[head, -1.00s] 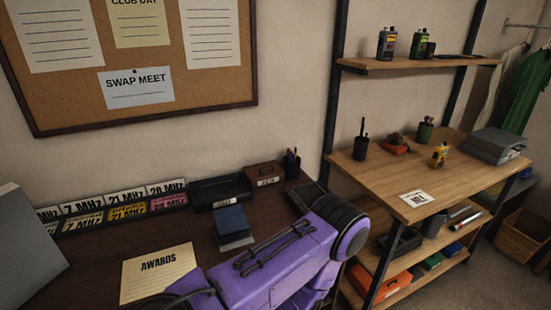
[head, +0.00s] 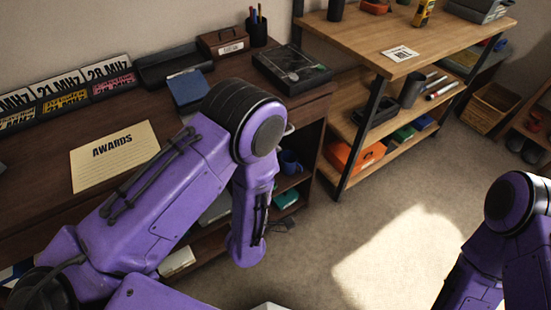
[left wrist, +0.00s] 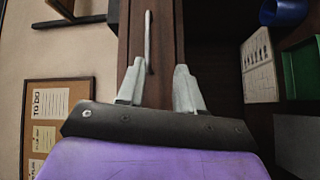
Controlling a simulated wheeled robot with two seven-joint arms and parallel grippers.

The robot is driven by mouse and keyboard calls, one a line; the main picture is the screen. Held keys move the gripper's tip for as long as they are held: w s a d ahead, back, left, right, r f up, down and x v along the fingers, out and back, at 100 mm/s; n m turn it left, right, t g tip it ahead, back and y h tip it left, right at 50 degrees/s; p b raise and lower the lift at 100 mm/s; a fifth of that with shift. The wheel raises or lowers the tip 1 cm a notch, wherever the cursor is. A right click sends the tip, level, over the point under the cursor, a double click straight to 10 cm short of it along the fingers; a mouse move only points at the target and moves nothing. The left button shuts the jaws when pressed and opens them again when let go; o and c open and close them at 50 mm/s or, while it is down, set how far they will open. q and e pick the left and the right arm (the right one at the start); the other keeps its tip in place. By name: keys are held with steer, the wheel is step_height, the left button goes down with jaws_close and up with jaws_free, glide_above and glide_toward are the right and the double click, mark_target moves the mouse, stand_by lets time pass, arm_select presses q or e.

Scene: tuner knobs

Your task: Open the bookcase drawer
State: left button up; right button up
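The bookcase drawer (left wrist: 167,30) is a narrow dark brown wooden front in the left wrist view, which looks turned on its side. Its thin grey bar handle (left wrist: 149,38) runs up the picture. My left gripper (left wrist: 159,66) is open, its two pale fingers pointing at the drawer front. The handle's near end appears between the fingertips, closer to the left finger; I cannot tell whether they touch. In the head view, a bit of the handle (head: 289,130) shows beside my left arm, which hides the left gripper and most of the drawer. My right gripper is out of the head view.
A blue mug (head: 291,162) and a teal box (head: 287,199) sit on shelves below the dark desktop (head: 40,205). A clear-lidded dark case (head: 291,68) stands on top. A wooden shelf unit (head: 435,45) is close on the right. Open floor (head: 370,240) lies in front.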

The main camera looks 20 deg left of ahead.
arm_select(q)
steer(key=w+r+n+t+p, duration=0.1)
steer(key=w+r, duration=0.1)
steer(key=w, duration=0.8)
steer(key=shift+w+a+r+p, duration=0.15)
steer(key=shift+w+a+p, duration=0.15)
steer(key=shift+w+p, duration=0.05)
jaws_close()
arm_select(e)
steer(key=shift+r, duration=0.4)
